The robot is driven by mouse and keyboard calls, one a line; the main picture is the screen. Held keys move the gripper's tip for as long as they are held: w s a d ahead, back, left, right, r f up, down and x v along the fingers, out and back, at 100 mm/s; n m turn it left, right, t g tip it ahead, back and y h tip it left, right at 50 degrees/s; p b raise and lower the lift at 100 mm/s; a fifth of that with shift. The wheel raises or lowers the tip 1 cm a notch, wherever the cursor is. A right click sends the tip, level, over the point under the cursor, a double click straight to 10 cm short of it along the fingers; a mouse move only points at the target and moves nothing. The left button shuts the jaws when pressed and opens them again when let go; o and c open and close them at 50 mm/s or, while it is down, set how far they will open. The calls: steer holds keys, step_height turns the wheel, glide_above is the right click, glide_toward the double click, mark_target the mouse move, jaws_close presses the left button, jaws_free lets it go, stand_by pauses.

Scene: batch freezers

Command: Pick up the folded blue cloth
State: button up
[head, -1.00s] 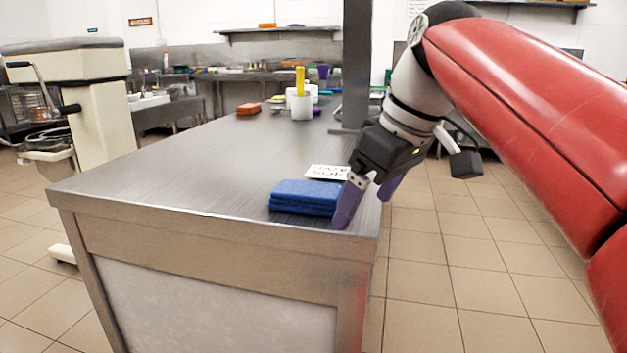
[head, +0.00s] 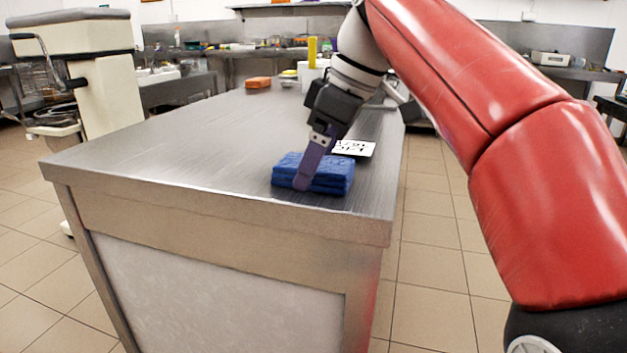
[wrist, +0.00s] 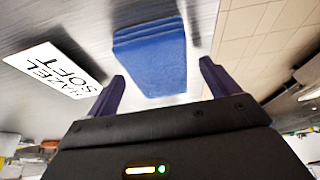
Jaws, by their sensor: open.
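The folded blue cloth (head: 330,176) lies as a thick layered stack near the front right corner of the metal counter (head: 200,160). In the wrist view the cloth (wrist: 150,58) is ahead of my gripper, between the lines of its two fingers. My gripper (wrist: 165,82) is open with nothing between its fingers. In the head view my gripper (head: 304,172) points down at the cloth, and its near purple finger overlaps the cloth's front side. The far finger is hidden there, and I cannot tell whether a finger touches the cloth.
A white card (head: 353,148) lies behind the cloth; in the wrist view it reads "HAZEL SOFT" (wrist: 55,70). An orange block (head: 258,83) and a white container (head: 312,75) stand farther back. The counter's left part is clear. Floor lies beyond its right edge.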

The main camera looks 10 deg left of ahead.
steer(key=shift+a+f, duration=0.1)
steer(key=shift+f, duration=0.15)
steer(key=c, duration=1.1)
steer(key=shift+o, duration=0.2)
steer(key=shift+r, duration=0.1)
step_height(320, 180, up, 8)
steer(key=p, duration=0.4)
steer(key=shift+w+r+p, duration=0.1)
steer(key=shift+p, duration=0.2)
steer(key=shift+a+r, duration=0.1)
steer(key=shift+r, duration=0.75)
